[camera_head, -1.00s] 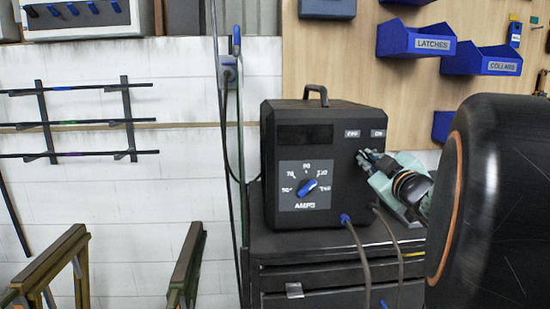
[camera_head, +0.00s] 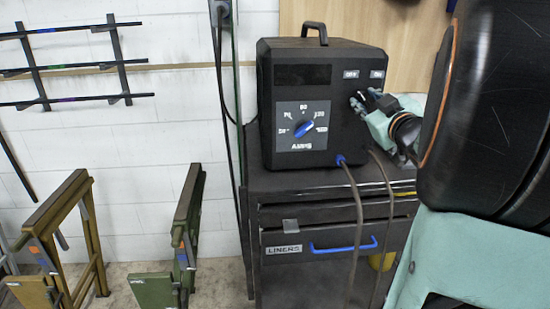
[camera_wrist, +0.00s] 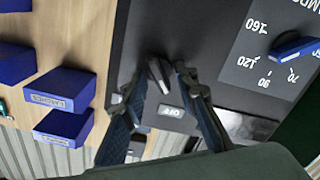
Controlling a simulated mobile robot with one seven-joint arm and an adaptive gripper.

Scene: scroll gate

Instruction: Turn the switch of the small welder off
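The small welder (camera_head: 345,115) is a black box with a top handle, standing on a dark cabinet. Its front carries OFF and ON labels and an AMPS dial (camera_head: 304,129). In the wrist view, turned over, the dark switch (camera_wrist: 158,75) lies slanted, its lower end near the OFF label (camera_wrist: 171,112). My gripper (camera_head: 358,98) is at the welder's front below these labels. In the wrist view my gripper (camera_wrist: 160,80) has its fingers apart, one on each side of the switch. I cannot tell whether they touch it. In the head view the fingers largely hide the switch.
The cabinet (camera_head: 275,182) has a LINERS drawer with a blue handle (camera_head: 345,247). Hoses hang down the welder's front. Blue bins (camera_wrist: 65,90) are on the wooden board beside it. Green and brown trestles (camera_head: 187,230) stand at left.

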